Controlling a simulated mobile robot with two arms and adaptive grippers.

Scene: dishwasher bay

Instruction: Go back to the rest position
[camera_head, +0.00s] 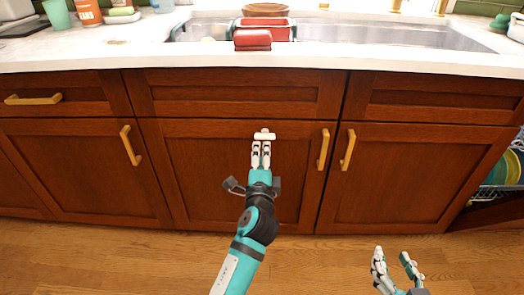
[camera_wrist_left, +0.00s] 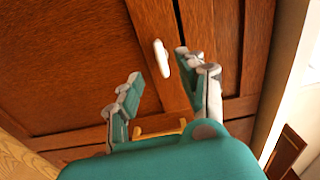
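My left gripper (camera_head: 261,148) is in front of the middle lower cabinet door (camera_head: 200,170), fingers pointing up. In the left wrist view the same gripper (camera_wrist_left: 160,66) has its fingers spread apart, with nothing clearly held. A small white oblong piece (camera_head: 264,134) shows just past the fingertips, against the upper part of the door. It also shows in the wrist view (camera_wrist_left: 162,58), between the tips; I cannot tell whether it touches them. My right gripper (camera_head: 395,256) is low at the right, over the wooden floor, with its fingers apart and empty.
Brass handles (camera_head: 323,148) stick out from the doors. An open dish rack (camera_head: 505,170) is at far right. The floor (camera_head: 130,260) is clear.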

